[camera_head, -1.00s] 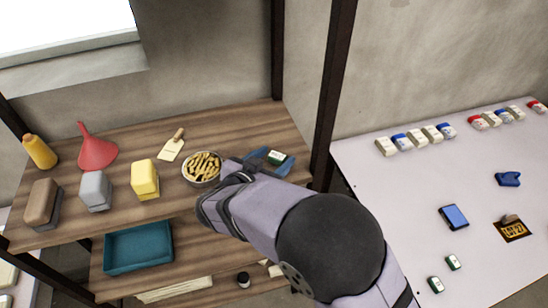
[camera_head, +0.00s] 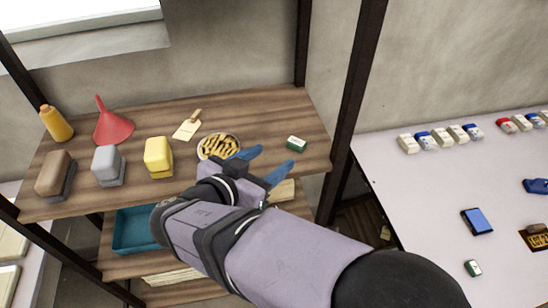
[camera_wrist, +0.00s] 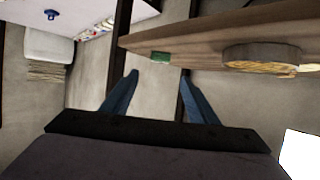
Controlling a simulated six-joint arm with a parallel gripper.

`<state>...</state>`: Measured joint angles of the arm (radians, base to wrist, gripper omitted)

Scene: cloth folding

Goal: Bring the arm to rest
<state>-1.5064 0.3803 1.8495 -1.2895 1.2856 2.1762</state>
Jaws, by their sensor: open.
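My gripper (camera_head: 264,163) is open and empty, with its two blue fingers spread apart. In the head view it appears in front of the upper wooden shelf's front edge, below and left of a small green-and-white box (camera_head: 297,144). In the wrist view, my gripper (camera_wrist: 157,90) has nothing between its fingers, and the shelf edge (camera_wrist: 215,42) shows ahead with the green box (camera_wrist: 161,57) on it. My arm reaches in from the lower right and hides part of the lower shelf.
The upper shelf (camera_head: 255,110) holds a bowl of yellowish pieces (camera_head: 218,145), a yellow block (camera_head: 158,157), a grey block (camera_head: 107,163), a brown block (camera_head: 54,174), a red funnel (camera_head: 113,126) and a bottle (camera_head: 56,124). A teal tray (camera_head: 133,232) sits below. A dark post (camera_head: 352,100) stands beside the white table (camera_head: 420,185).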

